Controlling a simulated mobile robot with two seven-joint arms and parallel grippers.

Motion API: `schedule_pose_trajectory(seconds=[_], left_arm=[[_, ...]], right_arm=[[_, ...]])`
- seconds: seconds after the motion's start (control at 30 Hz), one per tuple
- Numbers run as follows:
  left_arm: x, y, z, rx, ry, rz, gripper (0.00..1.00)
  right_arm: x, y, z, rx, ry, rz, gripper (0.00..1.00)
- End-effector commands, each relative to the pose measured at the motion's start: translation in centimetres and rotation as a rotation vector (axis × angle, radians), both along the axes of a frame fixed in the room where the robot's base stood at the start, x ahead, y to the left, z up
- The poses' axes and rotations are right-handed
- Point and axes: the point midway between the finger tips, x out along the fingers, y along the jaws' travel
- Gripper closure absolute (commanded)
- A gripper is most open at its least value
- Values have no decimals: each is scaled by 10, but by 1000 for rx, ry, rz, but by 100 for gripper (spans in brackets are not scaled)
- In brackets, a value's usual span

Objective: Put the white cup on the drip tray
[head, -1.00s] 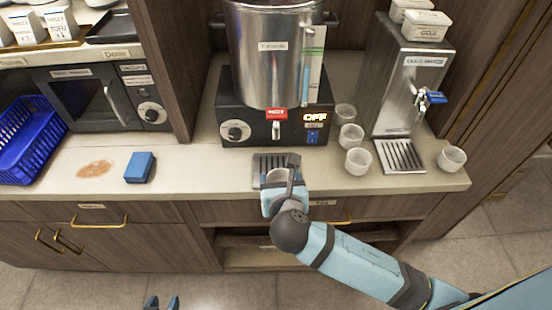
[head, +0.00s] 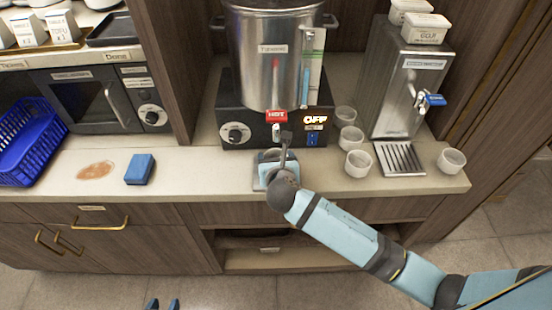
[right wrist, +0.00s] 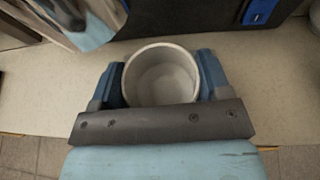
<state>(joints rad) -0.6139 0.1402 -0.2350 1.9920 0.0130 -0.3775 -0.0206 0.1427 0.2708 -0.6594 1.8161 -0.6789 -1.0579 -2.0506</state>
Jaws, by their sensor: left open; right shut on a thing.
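My right gripper (head: 272,160) is shut on the white cup (right wrist: 161,78). In the right wrist view, the cup stands between the two blue fingers with its open top toward the camera. The dark slatted drip tray under that tap is almost wholly covered by the gripper. I cannot tell whether the cup touches it. My left gripper (head: 162,304) is open and empty at the bottom edge, in front of the cabinets.
Several white cups (head: 358,163) stand right of the urn base. Another drip tray (head: 400,158) lies under the steel dispenser (head: 405,95). A blue sponge (head: 140,169), brown spill (head: 96,170) and blue basket (head: 32,147) are at left. The counter between sponge and gripper is clear.

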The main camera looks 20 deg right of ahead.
Motion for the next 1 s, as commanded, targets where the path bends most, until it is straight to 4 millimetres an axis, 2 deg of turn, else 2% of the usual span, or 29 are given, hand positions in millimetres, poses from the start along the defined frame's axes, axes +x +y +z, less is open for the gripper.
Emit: schedule_pose_trajectory(seconds=[0.17, 0.2, 0.3, 0.67, 0.77, 1.0], left_arm=[[1, 0, 3, -1, -4, 0, 57], [1, -1, 4, -1, -5, 0, 57], [1, -1, 4, -2, -5, 1, 57], [0, -1, 1, -1, -2, 1, 57], [0, 0, 0, -1, 1, 1, 57], [0, 0, 1, 0, 2, 1, 57]], right_arm=[[0, 0, -1, -1, 0, -1, 58], [0, 0, -2, 0, 0, -1, 25], [0, 0, -2, 0, 0, -1, 4], [-3, 1, 1, -1, 1, 0, 4], [-16, 3, 7, -1, 0, 0, 4], [-63, 13, 27, 2, 0, 1, 4]])
